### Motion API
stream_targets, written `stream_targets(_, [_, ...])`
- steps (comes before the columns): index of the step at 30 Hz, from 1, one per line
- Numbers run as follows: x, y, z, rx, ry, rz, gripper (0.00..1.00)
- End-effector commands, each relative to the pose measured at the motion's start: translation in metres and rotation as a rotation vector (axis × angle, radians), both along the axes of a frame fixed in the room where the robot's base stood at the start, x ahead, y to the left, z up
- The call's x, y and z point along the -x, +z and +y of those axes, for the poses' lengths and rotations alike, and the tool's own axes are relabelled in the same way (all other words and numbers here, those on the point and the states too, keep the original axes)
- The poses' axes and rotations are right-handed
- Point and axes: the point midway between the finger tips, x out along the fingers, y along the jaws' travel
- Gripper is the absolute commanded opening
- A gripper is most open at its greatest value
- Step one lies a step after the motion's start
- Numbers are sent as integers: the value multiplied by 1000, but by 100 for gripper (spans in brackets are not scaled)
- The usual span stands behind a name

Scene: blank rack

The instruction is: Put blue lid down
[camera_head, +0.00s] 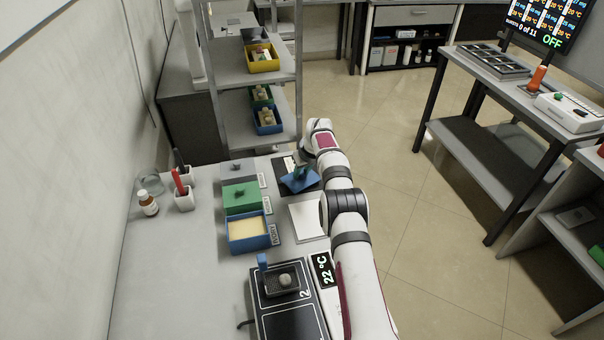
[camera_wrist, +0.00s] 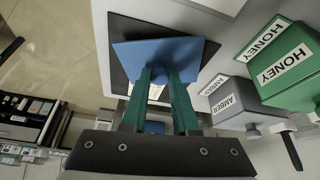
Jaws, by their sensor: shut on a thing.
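The blue lid (camera_head: 300,181) is held over a dark mat on the right side of the bench, and it looks tilted. In the wrist view the blue lid (camera_wrist: 200,52) spans the space in front of the green fingertips. My gripper (camera_wrist: 161,76) is shut on its handle, which is mostly hidden between the fingers. In the head view my gripper (camera_head: 301,172) is small and partly hidden by the lid and arm. The open blue box (camera_head: 250,246) with pale contents stands on the bench, left of and nearer than the lid.
A green lidded box (camera_head: 241,209) and a grey box (camera_head: 238,172) stand behind the blue box. A white pad (camera_head: 308,221) lies right of it. A heater (camera_head: 290,312) is nearer. White cups (camera_head: 185,201) and a brown bottle (camera_head: 148,205) stand left. Shelves rise behind.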

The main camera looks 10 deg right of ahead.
Motion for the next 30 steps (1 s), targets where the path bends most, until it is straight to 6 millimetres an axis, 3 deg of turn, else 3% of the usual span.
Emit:
stream_targets(2, [0, -11, 0, -1, -1, 0, 0])
stream_targets(6, [0, -10, 0, -1, -1, -1, 0])
stream_targets(7, [0, -10, 0, -1, -1, -1, 31])
stream_targets(12, [0, -10, 0, -1, -1, -1, 58])
stream_targets(22, [1, -5, -1, 1, 0, -2, 58])
stream_targets(26, [10, 16, -3, 0, -1, -3, 58])
stream_targets(30, [27, 54, -6, 0, -3, -4, 58])
